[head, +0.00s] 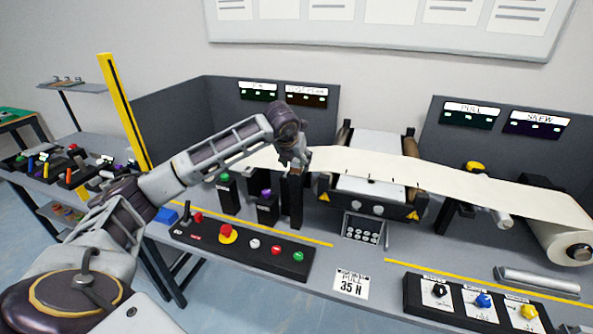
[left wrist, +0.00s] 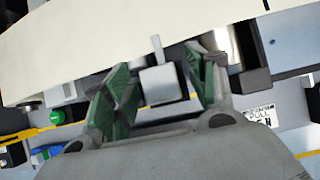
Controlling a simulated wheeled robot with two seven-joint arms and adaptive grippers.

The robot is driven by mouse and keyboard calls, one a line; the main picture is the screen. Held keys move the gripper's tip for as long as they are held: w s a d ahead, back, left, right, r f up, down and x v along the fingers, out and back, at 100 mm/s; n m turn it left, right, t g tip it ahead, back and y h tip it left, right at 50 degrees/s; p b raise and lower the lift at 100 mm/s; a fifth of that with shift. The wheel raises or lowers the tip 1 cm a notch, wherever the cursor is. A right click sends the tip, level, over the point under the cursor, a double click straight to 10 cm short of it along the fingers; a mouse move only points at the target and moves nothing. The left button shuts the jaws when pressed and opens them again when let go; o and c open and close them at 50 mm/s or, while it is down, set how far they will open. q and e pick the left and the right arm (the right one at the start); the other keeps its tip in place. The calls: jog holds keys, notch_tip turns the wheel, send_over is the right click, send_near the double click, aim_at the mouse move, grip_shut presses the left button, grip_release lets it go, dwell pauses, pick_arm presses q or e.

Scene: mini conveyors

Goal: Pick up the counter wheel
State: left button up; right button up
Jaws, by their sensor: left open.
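My left gripper (head: 300,162) is at the near edge of the cream web (head: 350,160), above a dark post (head: 292,205). In the left wrist view its green-padded fingers (left wrist: 160,75) are apart. A small light grey block with a thin upright stem (left wrist: 157,86) shows between them. It may be the counter wheel, but its round form cannot be made out. I cannot tell whether either finger touches it. In the head view the gripper hides this part. My right gripper is in neither view.
The web runs right to a large roll (head: 575,245). A button panel (head: 240,245) lies in front, left of the "35 N" card (head: 351,284). A knob box (head: 470,305) is at front right. Green (head: 227,190) and purple (head: 266,205) buttons stand left of the post.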

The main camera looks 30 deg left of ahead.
pick_arm(q)
jog(key=shift+c, duration=0.6)
jog(key=c, duration=1)
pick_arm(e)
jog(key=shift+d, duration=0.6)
pick_arm(q)
jog(key=shift+r, duration=0.1)
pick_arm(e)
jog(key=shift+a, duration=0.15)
pick_arm(q)
jog(key=shift+r, duration=0.6)
notch_tip(320, 180, up, 8)
jog(key=shift+r+b, duration=0.1)
jog(key=shift+b, duration=0.45)
jog(key=shift+r, duration=0.2)
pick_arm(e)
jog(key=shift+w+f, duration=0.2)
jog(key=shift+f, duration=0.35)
